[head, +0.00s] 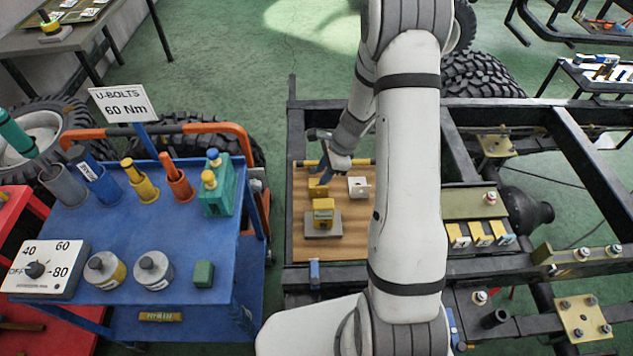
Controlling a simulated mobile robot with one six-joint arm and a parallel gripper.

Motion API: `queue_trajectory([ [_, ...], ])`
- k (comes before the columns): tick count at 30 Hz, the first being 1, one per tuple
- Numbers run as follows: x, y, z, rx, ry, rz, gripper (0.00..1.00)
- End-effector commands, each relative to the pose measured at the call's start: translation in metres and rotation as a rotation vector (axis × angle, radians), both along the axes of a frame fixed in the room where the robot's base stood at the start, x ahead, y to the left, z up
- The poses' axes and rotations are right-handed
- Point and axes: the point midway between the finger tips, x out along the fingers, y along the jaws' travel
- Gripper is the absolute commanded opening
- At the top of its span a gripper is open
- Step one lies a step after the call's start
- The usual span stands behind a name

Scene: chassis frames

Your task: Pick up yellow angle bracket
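A yellow angle bracket (317,189) stands on the wooden board (340,243) in the middle of the head view. My gripper (326,176) is low over the board, at the upper right of the bracket. A dark blue finger overlaps the bracket in the picture; I cannot tell whether it touches it. The other fingertip is not clear, so the opening cannot be made out. A white angle bracket (358,187) stands to the right of the yellow one. A yellow block (323,211) on a grey plate (322,230) stands in front of them.
My arm hides the board's right part. Dark chassis rails surround the board. Several yellow-and-white pieces (480,233) lie on the chassis to the right. A blue cart (205,265) with several sockets, weights and a dial box (45,270) stands at left. The board's front is mostly clear.

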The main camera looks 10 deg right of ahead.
Motion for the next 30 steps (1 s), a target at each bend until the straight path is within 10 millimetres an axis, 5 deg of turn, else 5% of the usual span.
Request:
queue_trajectory([
  [7, 0.005, -0.007, -0.033, 0.018, 0.062, -0.143, 0.31],
  [30, 0.009, 0.019, -0.105, 0.018, 0.063, -0.147, 0.31],
])
